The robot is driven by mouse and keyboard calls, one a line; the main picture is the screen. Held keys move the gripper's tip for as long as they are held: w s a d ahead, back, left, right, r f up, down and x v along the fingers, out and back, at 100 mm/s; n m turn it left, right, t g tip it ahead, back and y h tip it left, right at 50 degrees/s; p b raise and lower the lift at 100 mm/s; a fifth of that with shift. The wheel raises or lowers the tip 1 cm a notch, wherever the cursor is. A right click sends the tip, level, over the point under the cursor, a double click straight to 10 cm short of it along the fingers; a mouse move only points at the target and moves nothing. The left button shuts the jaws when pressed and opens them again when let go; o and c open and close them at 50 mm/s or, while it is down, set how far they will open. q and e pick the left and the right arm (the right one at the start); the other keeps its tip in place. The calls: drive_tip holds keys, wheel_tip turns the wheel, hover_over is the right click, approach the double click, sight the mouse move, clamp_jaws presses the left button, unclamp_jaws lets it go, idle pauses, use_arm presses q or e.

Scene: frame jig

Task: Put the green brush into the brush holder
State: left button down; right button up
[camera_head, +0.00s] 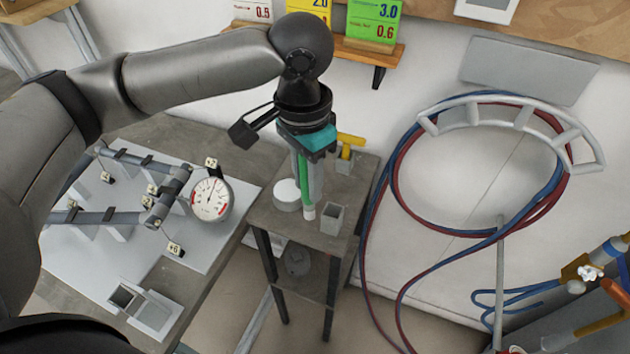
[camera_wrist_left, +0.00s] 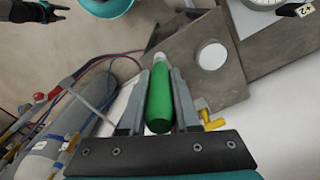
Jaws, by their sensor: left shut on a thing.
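The green brush (camera_head: 307,183) is upright in my left gripper (camera_head: 309,172), which is shut on it. Its pale tip points down over the small grey stand. In the left wrist view the green brush (camera_wrist_left: 160,98) lies between the two fingers of the left gripper (camera_wrist_left: 158,85), pale tip outward. An open, square grey cup (camera_head: 332,218), which looks like the brush holder, stands on the stand just right of the brush tip. It looks empty. I cannot tell the tip's exact height. A black gripper-like part, probably my right gripper (camera_wrist_left: 50,10), shows small at the top left.
A white round jar (camera_head: 287,195) stands left of the brush tip. A yellow-handled thing (camera_head: 350,142) stands behind it on the stand (camera_head: 268,215). A dial gauge (camera_head: 211,198) and a frame jig are on the left table. Red and blue hoses (camera_head: 393,200) hang at right.

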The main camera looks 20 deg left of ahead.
use_arm(q)
drive_tip(key=shift+s+a+n, duration=0.1)
drive_tip(key=shift+s+n, duration=0.05)
drive_tip(key=shift+n, duration=0.35)
drive_tip(key=shift+r, duration=0.1)
drive_tip(key=w+d+f+m+p, duration=0.1)
drive_tip(key=m+p, duration=0.3)
drive_tip(key=m, duration=0.7)
drive_tip(key=w+d+f+m+p, duration=0.2)
drive_tip(key=w+m+p, duration=0.2)
drive_tip(key=m, duration=0.7)
drive_tip(key=shift+w+p, duration=0.25)
drive_tip(key=shift+p, duration=0.35)
drive_tip(key=shift+f+b, duration=1.75)
drive_tip(key=shift+f, duration=1.05)
